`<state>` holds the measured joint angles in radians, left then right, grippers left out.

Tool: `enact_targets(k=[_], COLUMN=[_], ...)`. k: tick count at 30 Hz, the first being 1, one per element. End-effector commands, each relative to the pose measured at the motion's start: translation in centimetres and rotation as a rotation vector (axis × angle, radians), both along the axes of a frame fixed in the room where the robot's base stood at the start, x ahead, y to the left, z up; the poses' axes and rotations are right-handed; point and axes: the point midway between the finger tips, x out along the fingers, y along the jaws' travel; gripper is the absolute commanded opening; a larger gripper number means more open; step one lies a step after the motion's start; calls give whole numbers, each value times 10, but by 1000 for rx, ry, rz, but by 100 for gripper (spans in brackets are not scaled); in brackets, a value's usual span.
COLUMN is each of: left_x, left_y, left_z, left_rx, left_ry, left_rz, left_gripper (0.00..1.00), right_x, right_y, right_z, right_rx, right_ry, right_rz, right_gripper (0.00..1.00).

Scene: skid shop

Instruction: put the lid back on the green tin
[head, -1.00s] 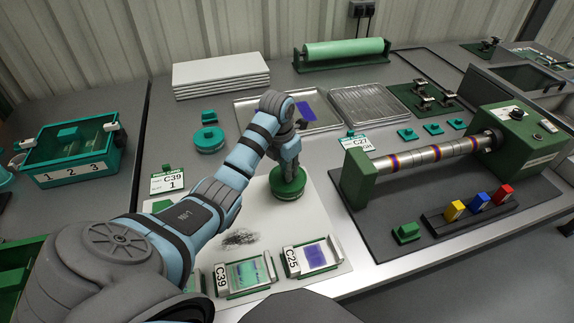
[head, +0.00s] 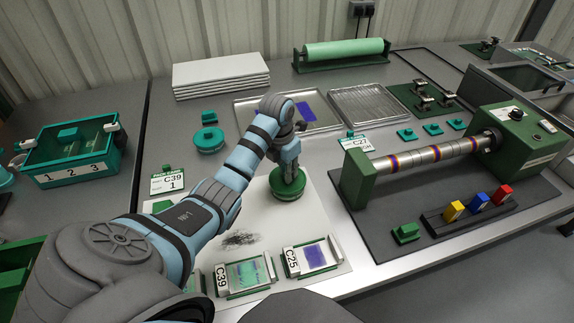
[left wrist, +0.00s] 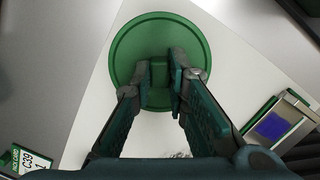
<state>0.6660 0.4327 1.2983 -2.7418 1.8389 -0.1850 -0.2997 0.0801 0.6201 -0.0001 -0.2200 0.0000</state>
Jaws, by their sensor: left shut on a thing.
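The green tin (head: 290,198) stands on the white sheet in the middle of the bench. Its round green lid (head: 278,182) is at the tin's top and looks level. I cannot tell whether it is fully seated. My left gripper (head: 288,167) comes down from above and is shut on the lid's knob. In the left wrist view, the fingertips of the left gripper (left wrist: 160,76) hold the knob near the middle of the lid (left wrist: 135,42). There the lid hides the tin body. My right gripper is not in view.
A teal round tin (head: 208,140) stands behind to the left. Framed samples C39 (head: 244,275) and C25 (head: 313,257) lie at the front of the white sheet (head: 325,215). A roller machine (head: 430,155) stands to the right. Metal trays (head: 368,106) lie behind.

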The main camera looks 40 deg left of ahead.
Motion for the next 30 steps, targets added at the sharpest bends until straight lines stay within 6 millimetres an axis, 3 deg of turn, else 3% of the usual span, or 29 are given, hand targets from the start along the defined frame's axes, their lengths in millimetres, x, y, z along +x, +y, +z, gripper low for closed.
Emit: enact_targets(k=[14,15,18,25,29,30], left_x=[0,0,0,0,0,0], left_y=[0,0,0,0,0,0], left_z=[0,0,0,0,0,0], left_rx=[0,0,0,0,0,0], left_ry=[0,0,0,0,0,0], left_rz=[0,0,0,0,0,0], left_gripper=[0,19,35,38,57,58], right_x=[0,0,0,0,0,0], right_y=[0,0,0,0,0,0], right_z=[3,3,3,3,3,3], right_rx=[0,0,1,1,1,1], right_ry=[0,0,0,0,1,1], right_rz=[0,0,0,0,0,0], right_gripper=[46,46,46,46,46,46])
